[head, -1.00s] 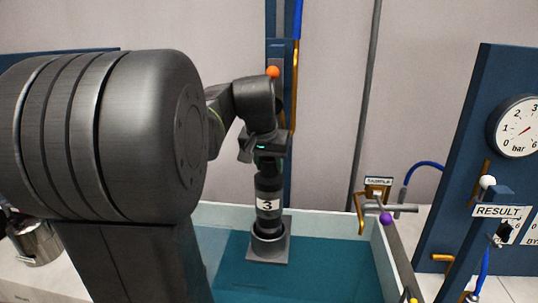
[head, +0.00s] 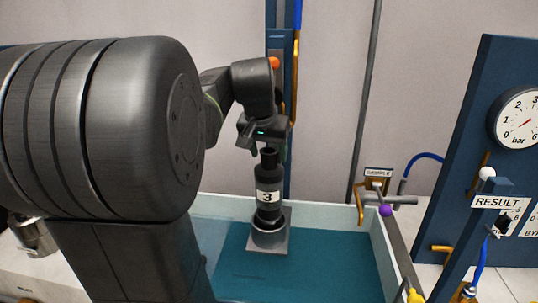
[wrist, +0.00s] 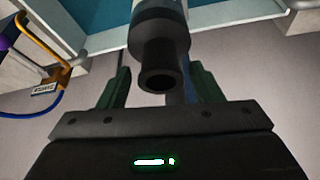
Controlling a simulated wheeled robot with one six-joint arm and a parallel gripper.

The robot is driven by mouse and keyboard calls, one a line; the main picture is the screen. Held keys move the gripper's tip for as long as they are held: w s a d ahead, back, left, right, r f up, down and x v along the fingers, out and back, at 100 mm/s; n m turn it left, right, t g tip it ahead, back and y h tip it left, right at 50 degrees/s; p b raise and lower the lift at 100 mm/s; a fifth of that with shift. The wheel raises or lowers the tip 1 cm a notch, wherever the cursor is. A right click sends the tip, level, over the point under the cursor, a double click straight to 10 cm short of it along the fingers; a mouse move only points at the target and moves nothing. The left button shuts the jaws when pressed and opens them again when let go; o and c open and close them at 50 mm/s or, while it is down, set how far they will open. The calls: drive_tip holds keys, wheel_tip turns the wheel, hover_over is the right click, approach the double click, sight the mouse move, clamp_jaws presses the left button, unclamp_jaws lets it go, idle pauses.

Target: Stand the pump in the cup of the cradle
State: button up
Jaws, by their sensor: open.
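The pump (head: 268,188) is a dark cylinder with a white label reading 3. It stands upright in the round cup of the grey cradle (head: 270,243), on the floor of the teal basin. My gripper (head: 262,152) is open just above and around the pump's narrow top. In the wrist view the pump (wrist: 160,45) shows its open top end between my gripper's two green fingers (wrist: 158,88), with gaps on both sides. The pump's lower end is hidden inside the cup.
The basin (head: 325,268) has pale walls around the cradle. A pipe with a purple knob (head: 385,211) crosses its right wall. A blue panel with a gauge (head: 518,118) and a RESULT sign (head: 497,202) stands at the right. The basin floor around the cradle is clear.

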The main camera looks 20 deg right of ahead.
drive_tip(key=v, duration=1)
drive_tip(key=shift+r, duration=0.25)
drive_tip(key=shift+s+a, duration=0.1)
idle(0.5)
